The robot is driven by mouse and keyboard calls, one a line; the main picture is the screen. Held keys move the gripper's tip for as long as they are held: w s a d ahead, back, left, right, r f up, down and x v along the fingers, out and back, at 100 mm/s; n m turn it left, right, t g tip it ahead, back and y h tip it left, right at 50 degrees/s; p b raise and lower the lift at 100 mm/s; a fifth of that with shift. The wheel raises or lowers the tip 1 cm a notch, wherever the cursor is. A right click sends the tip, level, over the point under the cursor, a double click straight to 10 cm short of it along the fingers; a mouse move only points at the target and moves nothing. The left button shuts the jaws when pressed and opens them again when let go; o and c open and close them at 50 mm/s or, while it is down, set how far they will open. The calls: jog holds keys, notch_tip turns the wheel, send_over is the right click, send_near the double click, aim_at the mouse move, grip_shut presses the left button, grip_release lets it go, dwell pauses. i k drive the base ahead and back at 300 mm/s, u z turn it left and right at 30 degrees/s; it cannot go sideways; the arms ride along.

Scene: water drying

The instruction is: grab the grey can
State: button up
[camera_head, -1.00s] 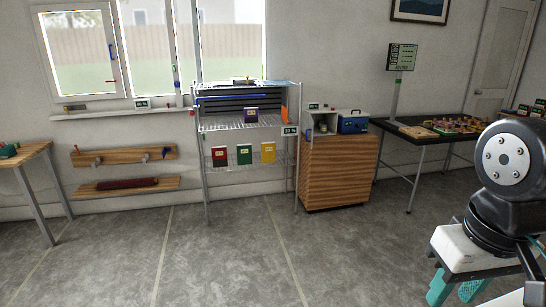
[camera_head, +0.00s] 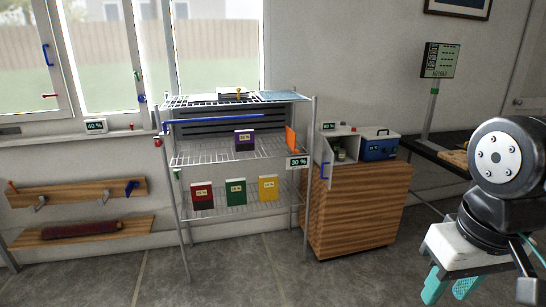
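I cannot make out a grey can for certain. Small items (camera_head: 340,153), too small to identify, stand inside an open white box (camera_head: 342,131) on the wooden cabinet (camera_head: 352,212). My gripper (camera_head: 448,288) is at the lower right, with teal fingers spread apart and nothing visible between them. It is in front of and to the right of the cabinet, far from the box.
A wire shelf rack (camera_head: 240,209) holds several coloured boxes left of the cabinet. A blue case (camera_head: 380,148) sits beside the white box. A dark table (camera_head: 430,152) stands at right. Wooden wall shelves (camera_head: 75,232) hang at left. The near floor (camera_head: 240,275) looks clear.

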aim_at(340, 155)
jog(key=i, duration=1.05)
jog(key=z, duration=2.5)
jog(key=i, duration=0.7)
jog(key=u, duration=3.65)
jog(key=i, duration=0.9)
jog(key=u, duration=0.05)
